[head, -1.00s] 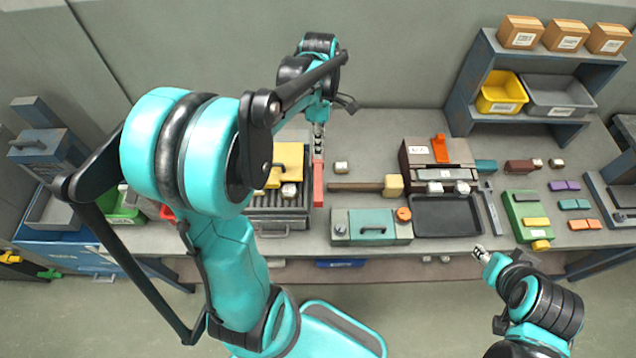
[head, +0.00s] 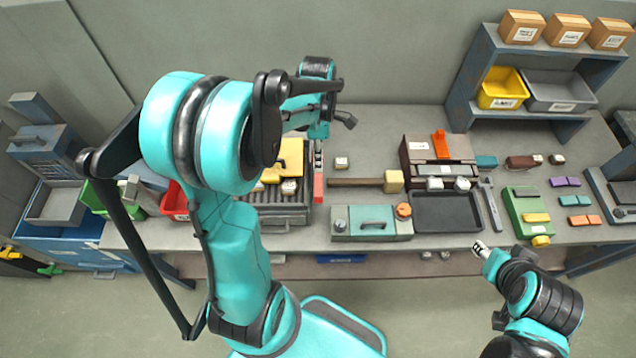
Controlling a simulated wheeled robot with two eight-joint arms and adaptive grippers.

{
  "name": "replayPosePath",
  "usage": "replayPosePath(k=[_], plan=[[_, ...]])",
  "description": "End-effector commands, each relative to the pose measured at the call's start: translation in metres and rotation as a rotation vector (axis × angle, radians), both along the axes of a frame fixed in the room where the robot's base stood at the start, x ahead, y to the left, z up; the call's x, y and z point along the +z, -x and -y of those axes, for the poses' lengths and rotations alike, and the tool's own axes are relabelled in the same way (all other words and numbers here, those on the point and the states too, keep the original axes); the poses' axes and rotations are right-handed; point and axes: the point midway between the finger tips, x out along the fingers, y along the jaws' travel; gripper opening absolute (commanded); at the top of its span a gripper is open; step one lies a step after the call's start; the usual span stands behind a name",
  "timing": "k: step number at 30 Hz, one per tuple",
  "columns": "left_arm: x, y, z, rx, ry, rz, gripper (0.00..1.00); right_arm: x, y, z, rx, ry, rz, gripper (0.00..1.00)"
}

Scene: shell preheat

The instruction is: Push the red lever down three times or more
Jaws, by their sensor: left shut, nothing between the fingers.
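The red lever (head: 318,187) is a narrow upright red bar at the right side of a dark slatted tray unit (head: 285,216), left of the table's middle. My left arm reaches over the unit from the left. My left gripper (head: 319,160) points down and is shut and empty, at the far end of the red lever in the picture. I cannot tell whether its tips touch the lever. My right gripper (head: 480,248) is at the table's front edge, far from the lever; its fingers are too small to judge.
A yellow block (head: 290,156) sits on the slatted unit. A wooden-handled mallet (head: 360,183) lies right of the lever. A teal-topped box (head: 371,222) stands in front, beside a black tray (head: 446,212). A brown machine with an orange lever (head: 441,145) stands behind.

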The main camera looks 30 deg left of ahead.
Motion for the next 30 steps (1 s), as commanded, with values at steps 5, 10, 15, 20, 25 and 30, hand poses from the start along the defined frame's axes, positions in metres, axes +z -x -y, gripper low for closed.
replayPosePath(k=[5,10,15,20,25,30], plan=[[-0.038,0.008,0.005,0.0,0.0,0.0,0.0,-0.006,0.0,0.0,0.0,0.0,0.0,0.4],[-0.062,0.014,0.008,-0.001,0.0,0.0,0.0,-0.009,0.0,0.0,0.0,0.0,0.0,0.4],[-0.072,0.017,0.01,-0.001,0.0,0.0,0.0,-0.01,0.0,0.0,0.0,0.0,0.0,0.4],[-0.074,0.017,0.01,-0.001,0.0,0.0,0.0,-0.01,0.0,0.0,0.0,0.0,0.0,0.4],[-0.074,0.017,0.01,-0.001,0.0,0.0,0.0,-0.01,0.0,0.0,0.0,0.0,0.0,0.4],[-0.079,0.02,0.012,-0.002,-0.028,0.041,0.0,-0.014,0.0,0.0,0.0,0.0,0.0,0.4]])
